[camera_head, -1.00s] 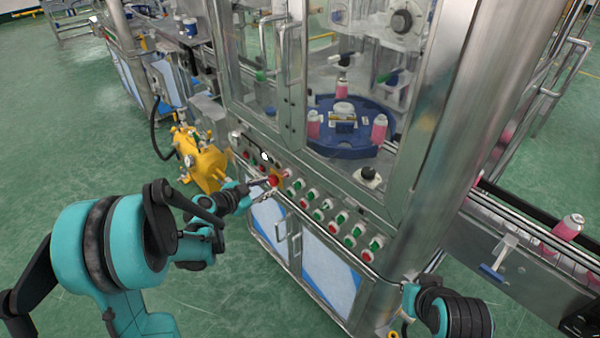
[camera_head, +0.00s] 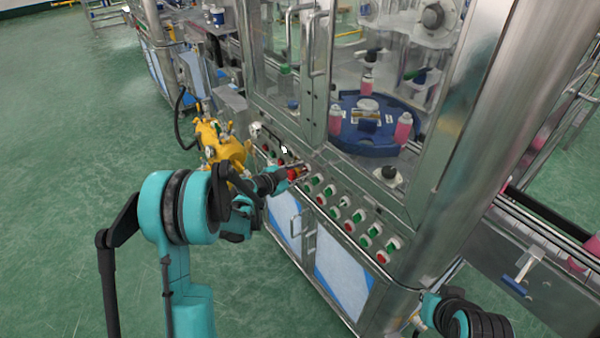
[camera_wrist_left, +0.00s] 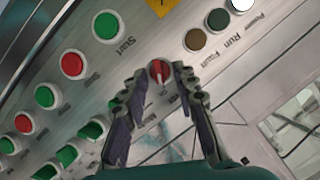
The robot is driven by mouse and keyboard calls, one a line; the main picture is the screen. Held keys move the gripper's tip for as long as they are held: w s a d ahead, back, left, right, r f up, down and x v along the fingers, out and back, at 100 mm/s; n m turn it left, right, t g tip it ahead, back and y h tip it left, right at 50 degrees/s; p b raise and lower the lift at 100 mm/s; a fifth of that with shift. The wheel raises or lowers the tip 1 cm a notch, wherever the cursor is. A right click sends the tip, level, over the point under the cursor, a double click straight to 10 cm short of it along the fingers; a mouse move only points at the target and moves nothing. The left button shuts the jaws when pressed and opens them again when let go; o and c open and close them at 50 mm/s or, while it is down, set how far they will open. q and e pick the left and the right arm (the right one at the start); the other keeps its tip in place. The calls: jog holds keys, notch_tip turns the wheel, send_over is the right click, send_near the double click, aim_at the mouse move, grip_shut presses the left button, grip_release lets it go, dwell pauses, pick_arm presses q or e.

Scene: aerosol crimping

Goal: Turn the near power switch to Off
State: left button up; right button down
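A red round switch with a pale pointer mark (camera_wrist_left: 160,73) sits on the grey control panel in the left wrist view. Its pointer runs roughly up and down in the picture, and its label is too small or hidden to read. My left gripper (camera_wrist_left: 160,78) has its two dark fingertips on either side of this switch, with what looks like a small gap on each side. In the head view, my left gripper (camera_head: 287,178) is at the left part of the panel and covers the switch. My right arm shows at the bottom right, but its gripper is not in view.
Green and red buttons, one labelled Start (camera_wrist_left: 107,25), stand close by. Power, Run and Fault lamps (camera_wrist_left: 218,18) are on the other side. A yellow machine (camera_head: 222,147) stands left of the cabinet. Cabinet door handles (camera_head: 297,232) stick out below the panel.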

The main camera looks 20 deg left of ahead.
pick_arm(q)
grip_shut()
jog(key=shift+r, duration=0.1)
jog(key=n+g+h, duration=0.1)
jog(key=n, duration=0.1)
jog(key=n+g+h, duration=0.1)
jog(key=n+h, duration=0.1)
jog(key=n, duration=0.1)
jog(key=w+a+n+g+h, duration=0.1)
jog(key=n, duration=0.2)
jog(key=shift+g, duration=0.3)
dwell(0.5)
jog(key=shift+h, duration=0.3)
